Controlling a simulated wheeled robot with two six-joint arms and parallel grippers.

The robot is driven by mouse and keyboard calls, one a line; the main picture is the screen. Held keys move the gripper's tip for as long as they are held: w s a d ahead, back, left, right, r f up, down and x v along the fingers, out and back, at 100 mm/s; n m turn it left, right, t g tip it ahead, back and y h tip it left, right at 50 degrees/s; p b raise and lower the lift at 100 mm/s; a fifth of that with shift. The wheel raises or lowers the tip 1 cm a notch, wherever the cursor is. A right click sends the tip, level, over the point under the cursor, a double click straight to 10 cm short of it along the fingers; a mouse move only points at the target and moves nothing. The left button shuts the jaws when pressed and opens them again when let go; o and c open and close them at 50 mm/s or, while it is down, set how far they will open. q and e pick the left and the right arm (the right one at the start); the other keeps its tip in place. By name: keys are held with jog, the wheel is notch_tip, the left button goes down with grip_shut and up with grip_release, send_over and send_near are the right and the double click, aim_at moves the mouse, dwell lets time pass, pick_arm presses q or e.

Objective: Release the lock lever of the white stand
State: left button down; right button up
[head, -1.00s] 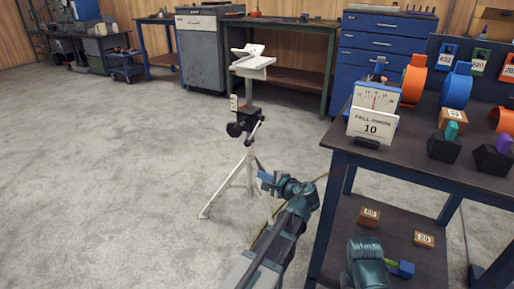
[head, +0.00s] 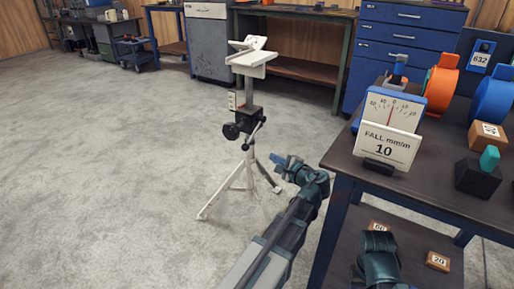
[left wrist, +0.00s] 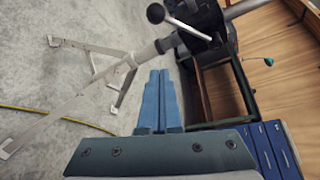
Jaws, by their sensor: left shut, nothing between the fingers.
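The white stand (head: 247,178) stands on the floor, upright on splayed legs, with a tilted white cradle (head: 252,60) on top. A black clamp block (head: 245,114) sits on its column, with a large black knob (head: 231,131) at its left. A slim dark-ended lever (head: 255,132) slants beside the block. In the left wrist view the block (left wrist: 205,25) carries a rod with a black ball (left wrist: 155,13); I cannot tell whether this is the lock lever. My left gripper (head: 277,159) is shut and empty, right of and below the block, apart from it.
A dark-topped blue table (head: 345,165) stands close on the right, with a fall gauge (head: 391,120) and colored rings. Numbered blocks (head: 438,261) lie on its lower shelf. A yellow cable (left wrist: 65,117) crosses the floor. Floor left of the stand is clear.

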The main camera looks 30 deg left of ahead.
aim_at(253, 134)
pick_arm(q)
jog(key=shift+a, duration=0.1)
jog(key=b+x, duration=0.3)
jog(key=x, duration=0.7)
jog(key=shift+s+a+r+p, duration=0.15)
jog(key=shift+s+r+p, duration=0.25)
jog(key=shift+s, duration=0.15)
jog(key=shift+s+a+r+p, duration=0.15)
jog(key=shift+s+r+p, duration=0.1)
jog(key=shift+s+p, duration=0.3)
jog(key=shift+s+a+r+p, duration=0.15)
jog(key=shift+s+r+p, duration=0.2)
jog(key=shift+s, duration=0.25)
